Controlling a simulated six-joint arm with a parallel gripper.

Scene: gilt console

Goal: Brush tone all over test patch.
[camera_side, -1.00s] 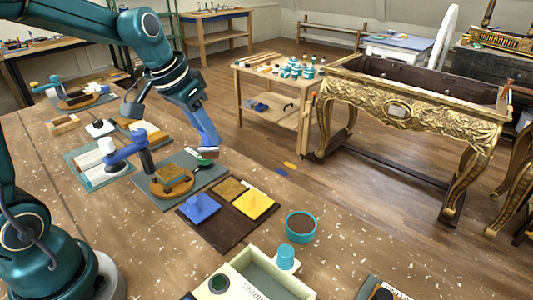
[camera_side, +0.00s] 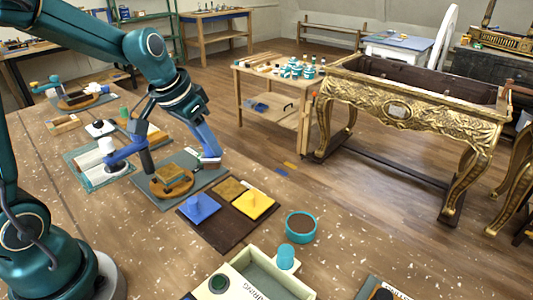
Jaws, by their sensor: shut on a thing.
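My gripper (camera_side: 209,158), with blue fingers, is low over the right end of a grey mat (camera_side: 212,175). It is shut on the green-handled brush, which the fingers hide from this side. A teal bowl (camera_side: 300,227) of dark brown liquid, seemingly the tone, stands on the bench to the right of the panels. A brown-gold square (camera_side: 229,188) lies on a dark panel nearby; I cannot tell which of these two is the test patch.
A cream tray (camera_side: 258,280) with a teal cup (camera_side: 287,257) is in front.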

